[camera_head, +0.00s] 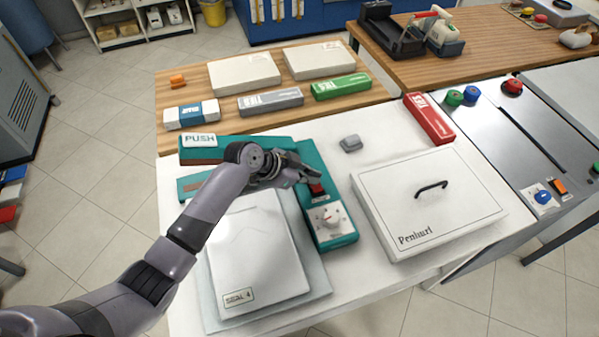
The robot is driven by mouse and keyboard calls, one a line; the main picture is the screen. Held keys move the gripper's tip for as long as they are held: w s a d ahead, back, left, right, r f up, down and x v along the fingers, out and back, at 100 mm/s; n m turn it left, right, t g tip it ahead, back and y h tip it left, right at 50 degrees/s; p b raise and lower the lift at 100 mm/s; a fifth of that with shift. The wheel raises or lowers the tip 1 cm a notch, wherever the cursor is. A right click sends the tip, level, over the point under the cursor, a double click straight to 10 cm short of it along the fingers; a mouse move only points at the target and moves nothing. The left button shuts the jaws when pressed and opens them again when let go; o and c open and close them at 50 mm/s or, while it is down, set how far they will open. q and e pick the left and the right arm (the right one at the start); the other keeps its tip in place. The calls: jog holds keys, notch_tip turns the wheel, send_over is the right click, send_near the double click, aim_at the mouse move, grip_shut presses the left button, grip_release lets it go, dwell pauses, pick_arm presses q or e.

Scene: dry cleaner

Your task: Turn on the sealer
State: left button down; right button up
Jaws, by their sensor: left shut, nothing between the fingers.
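The sealer (338,239) is a teal machine on the white table, with a long arm marked PUSH (199,140) at its back left. A red switch (316,189) and a white dial (330,216) sit on its right side. My left gripper (311,176) is shut and empty, reaching over the sealer from the left. Its fingertips are right at the red switch, just behind it in the picture; I cannot tell whether they touch. The gripper hides part of the sealer's body and arm. My right gripper is out of view.
A white SEAL 4 package (255,255) lies in front of the sealer. A white box with a black handle (430,212) stands to the right, with a small grey object (351,143) behind. Several cartons lie on the wooden table (226,131) beyond.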

pick_arm(q)
jog(key=v, duration=1.1)
jog(key=shift+s, duration=0.1)
